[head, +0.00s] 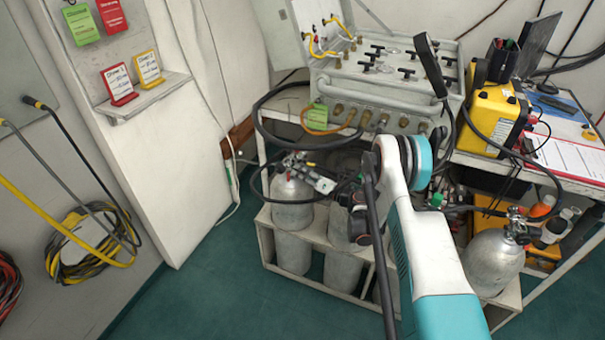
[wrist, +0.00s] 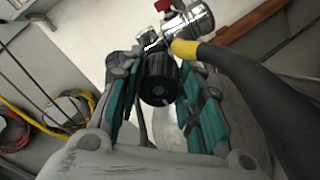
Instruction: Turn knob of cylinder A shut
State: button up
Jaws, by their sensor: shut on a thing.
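In the wrist view, my gripper (wrist: 160,95) is closed around a black round knob (wrist: 158,82), with a teal-padded finger on each side of it. The knob sits on a chrome valve (wrist: 190,22) with a small red part and a yellow-collared black hose. In the head view, my gripper (head: 318,182) is at the valve on top of the left grey cylinder (head: 292,208) in the rack. The knob is hidden there by the gripper and hoses. No letter on the cylinder can be read.
The rack (head: 268,240) holds several grey cylinders, partly behind my arm. Black hoses loop close above my gripper from the air panel (head: 390,85) on the bench. Another cylinder (head: 492,262) stands at the right. Floor (head: 205,290) in front of the rack's left is clear.

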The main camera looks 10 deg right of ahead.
jog(key=shift+m, duration=0.3)
jog(key=m, duration=0.8)
jog(key=shift+m, duration=0.6)
dwell(0.4)
jog(key=o, duration=1.1)
jog(key=shift+c, duration=0.2)
